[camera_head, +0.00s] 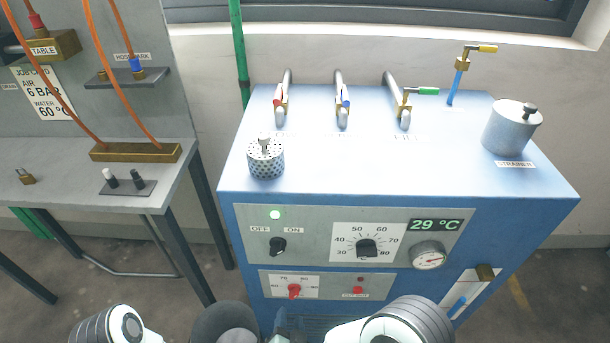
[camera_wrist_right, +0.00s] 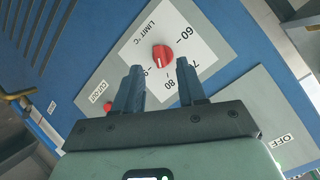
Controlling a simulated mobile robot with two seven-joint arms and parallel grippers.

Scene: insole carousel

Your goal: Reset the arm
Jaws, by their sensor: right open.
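My right gripper (camera_wrist_right: 160,68) is open in the right wrist view, its two dark fingers apart with nothing between them. The fingers point at the blue machine's front, toward the red limit knob (camera_wrist_right: 162,57), which appears just beyond the fingertips. Whether they touch the panel cannot be told. In the head view the limit knob (camera_head: 294,291) sits on the lower grey panel, and part of my right arm (camera_head: 400,322) shows at the bottom edge. Part of my left arm (camera_head: 120,325) shows at the bottom left; its gripper is not in view.
The blue machine (camera_head: 330,180) carries three valve taps, a perforated basket (camera_head: 265,158) and a strainer (camera_head: 512,127). Its front has a dial (camera_head: 366,248), a switch (camera_head: 278,246) and a red cut-out button (camera_head: 358,291). A grey bench (camera_head: 75,185) stands at left.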

